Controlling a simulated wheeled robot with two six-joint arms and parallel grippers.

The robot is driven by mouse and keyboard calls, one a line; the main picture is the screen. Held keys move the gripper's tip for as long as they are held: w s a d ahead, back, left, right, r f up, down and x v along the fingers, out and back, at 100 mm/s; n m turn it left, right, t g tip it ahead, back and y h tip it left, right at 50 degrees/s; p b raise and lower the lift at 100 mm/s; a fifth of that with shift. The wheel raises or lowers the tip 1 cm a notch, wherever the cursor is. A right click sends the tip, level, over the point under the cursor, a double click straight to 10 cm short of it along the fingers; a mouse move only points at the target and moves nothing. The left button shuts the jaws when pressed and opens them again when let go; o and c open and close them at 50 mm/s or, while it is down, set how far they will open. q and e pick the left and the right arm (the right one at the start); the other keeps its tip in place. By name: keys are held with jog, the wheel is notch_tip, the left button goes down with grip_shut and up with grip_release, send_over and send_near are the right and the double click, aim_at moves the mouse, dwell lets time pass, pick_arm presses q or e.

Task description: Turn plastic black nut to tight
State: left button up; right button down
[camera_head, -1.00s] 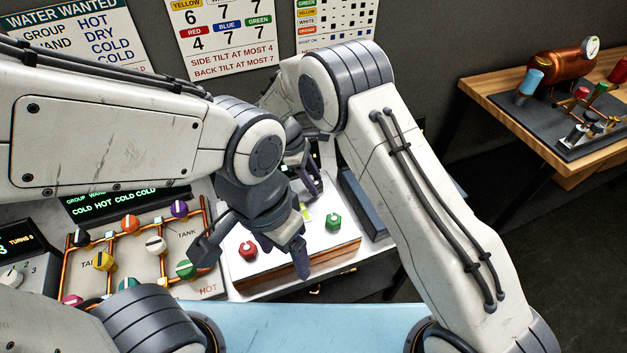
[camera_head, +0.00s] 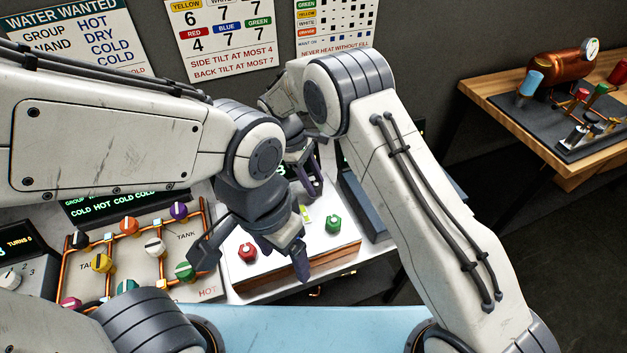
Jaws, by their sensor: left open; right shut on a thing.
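A black knob (camera_head: 80,240) sits at the left of the copper-piped panel; I cannot tell if it is the plastic black nut. No other black nut shows clearly. My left gripper (camera_head: 251,262) is open and empty, its fingers pointing down, one near the panel's right edge and the other over the white-topped box (camera_head: 262,272). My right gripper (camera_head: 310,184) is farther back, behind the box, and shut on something.
The panel (camera_head: 137,262) carries several coloured knobs. The box has a red knob (camera_head: 248,252), a green knob (camera_head: 333,223) and a small yellow-green piece (camera_head: 306,214). A wooden side table (camera_head: 560,165) with a copper boiler stands at the right. Signs hang behind.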

jog(key=shift+c, duration=1.8)
grip_release()
jog(key=shift+a+r, duration=0.1)
jog(key=shift+r, duration=0.15)
jog(key=b+v, duration=0.2)
jog(key=v, duration=0.8)
jog(key=shift+b, duration=0.4)
